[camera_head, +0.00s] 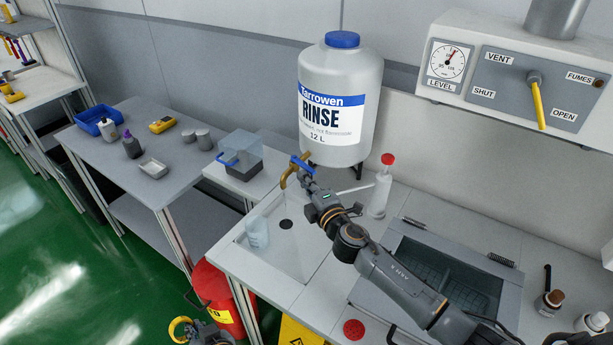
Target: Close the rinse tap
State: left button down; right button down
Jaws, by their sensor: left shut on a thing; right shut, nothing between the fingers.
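The rinse tap (286,178) is a brass spout below the white rinse tank (341,90) labelled RINSE. Its blue lever (301,164) shows at the top of the tap. My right gripper (306,180) is at the tap, shut with nothing between its fingers; its tips are close against the lever, and I cannot tell whether they touch it. The tap's rear is partly hidden. My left gripper (188,332) is low at the bottom edge, partly cut off, shut on a yellow ring-shaped thing (180,325).
A clear beaker (257,232) stands in the sink (285,250) below the tap. A red-capped bottle (381,188) stands right of my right gripper.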

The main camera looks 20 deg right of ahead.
aim_at(315, 173)
jog(key=shift+w+d, duration=0.15)
jog(key=shift+d, duration=0.05)
jog(key=d, duration=0.2)
jog(key=shift+w+d+r+b, duration=0.1)
jog(key=shift+w+d+b, duration=0.15)
jog(key=shift+d+b, duration=0.15)
dwell(0.4)
